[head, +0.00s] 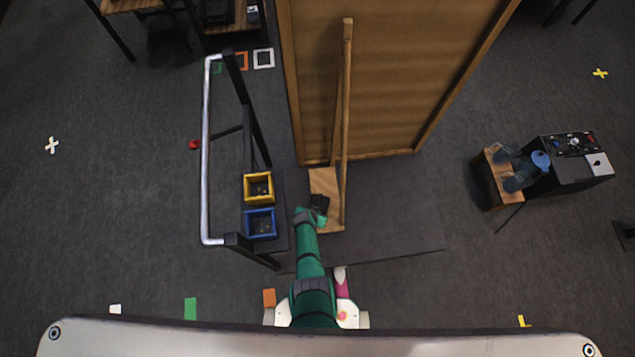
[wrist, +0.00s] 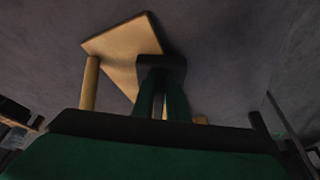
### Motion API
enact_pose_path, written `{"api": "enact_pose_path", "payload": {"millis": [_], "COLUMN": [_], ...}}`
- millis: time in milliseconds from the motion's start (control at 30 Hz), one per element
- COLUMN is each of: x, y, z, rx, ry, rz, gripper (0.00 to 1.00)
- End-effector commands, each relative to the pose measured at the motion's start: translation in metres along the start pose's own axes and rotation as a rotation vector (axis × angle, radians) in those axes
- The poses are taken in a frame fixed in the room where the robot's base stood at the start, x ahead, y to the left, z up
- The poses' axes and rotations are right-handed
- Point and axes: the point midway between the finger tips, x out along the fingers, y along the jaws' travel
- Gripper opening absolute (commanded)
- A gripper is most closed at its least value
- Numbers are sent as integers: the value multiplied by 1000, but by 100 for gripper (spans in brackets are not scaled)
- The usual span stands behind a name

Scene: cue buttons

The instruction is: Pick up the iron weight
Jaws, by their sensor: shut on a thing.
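My green arm reaches up to a small wooden surface (head: 325,183) beside a tall wooden post. My gripper (head: 317,212) is at the near part of this surface. In the wrist view its two green fingers (wrist: 163,95) close on a dark block, which looks like the iron weight (wrist: 162,64). In the head view the dark weight (head: 320,202) is small, and its edges blend with the gripper. The wooden surface (wrist: 125,45) lies behind the weight in the wrist view. I cannot tell whether the weight touches it.
A yellow bin (head: 259,175) and a blue bin (head: 261,212) stand left of my gripper, inside a frame with a pale rail (head: 206,150). A large wooden panel (head: 385,80) is beyond. A black cabinet (head: 575,165) stands right. Open floor lies between.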

Motion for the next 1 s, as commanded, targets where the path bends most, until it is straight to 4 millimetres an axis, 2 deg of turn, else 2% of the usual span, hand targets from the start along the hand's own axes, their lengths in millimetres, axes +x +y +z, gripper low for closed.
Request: {"api": "enact_pose_path", "payload": {"millis": [267,300,400,767,1000], "x": [0,0,0,-2,-16], "y": [-2,-2,-2,-1,-1], "z": [0,0,0,1,1], "rx": [0,0,0,-1,-1], "ry": [1,1,1,0,2], "rz": [-2,-2,-1,-1,-1], "gripper": [0,15,34,34,34]}}
